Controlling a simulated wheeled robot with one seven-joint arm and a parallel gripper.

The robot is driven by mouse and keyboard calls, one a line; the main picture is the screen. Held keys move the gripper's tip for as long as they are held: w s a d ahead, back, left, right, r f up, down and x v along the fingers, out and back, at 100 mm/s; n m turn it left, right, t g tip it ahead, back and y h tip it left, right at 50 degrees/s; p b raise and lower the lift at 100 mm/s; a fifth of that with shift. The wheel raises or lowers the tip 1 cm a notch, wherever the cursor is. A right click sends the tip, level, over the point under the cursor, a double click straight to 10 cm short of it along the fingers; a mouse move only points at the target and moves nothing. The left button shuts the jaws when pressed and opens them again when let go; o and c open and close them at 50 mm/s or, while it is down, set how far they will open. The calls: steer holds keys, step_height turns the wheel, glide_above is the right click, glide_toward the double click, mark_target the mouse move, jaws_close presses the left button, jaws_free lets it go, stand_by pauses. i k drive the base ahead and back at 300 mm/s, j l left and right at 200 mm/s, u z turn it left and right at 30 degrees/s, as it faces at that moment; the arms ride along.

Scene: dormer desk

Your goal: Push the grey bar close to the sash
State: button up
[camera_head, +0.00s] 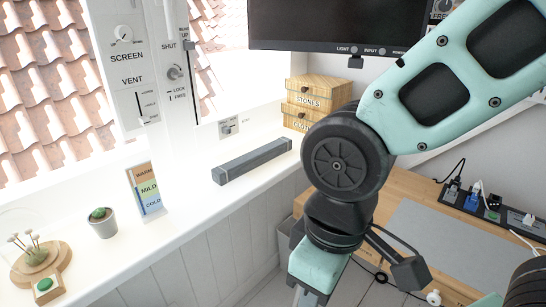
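The grey bar (252,160) lies flat on the white window sill (190,215), running from lower left to upper right. The window sash (178,70) stands behind it, with a white upright marked SHUT, LOCK and FREE. A strip of bare sill shows between bar and sash. My gripper (315,272) hangs in front of the sill, to the right of and lower in the picture than the bar, apart from it. Its fingertips are hidden or cut off by the bottom edge, so its opening cannot be seen.
Left of the bar stand a WARM/MILD/COLD card (146,191), a potted cactus (102,222) and a wooden stand (40,262). Wooden drawers (316,100) stand beyond its right end. A monitor (330,25) hangs above; a wooden desk (410,215) is at right.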

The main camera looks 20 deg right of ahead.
mark_target(223, 174)
steer(key=i+u, duration=0.45)
steer(key=i+l+u, duration=0.2)
steer(key=i+u, duration=0.2)
steer(key=i, duration=0.2)
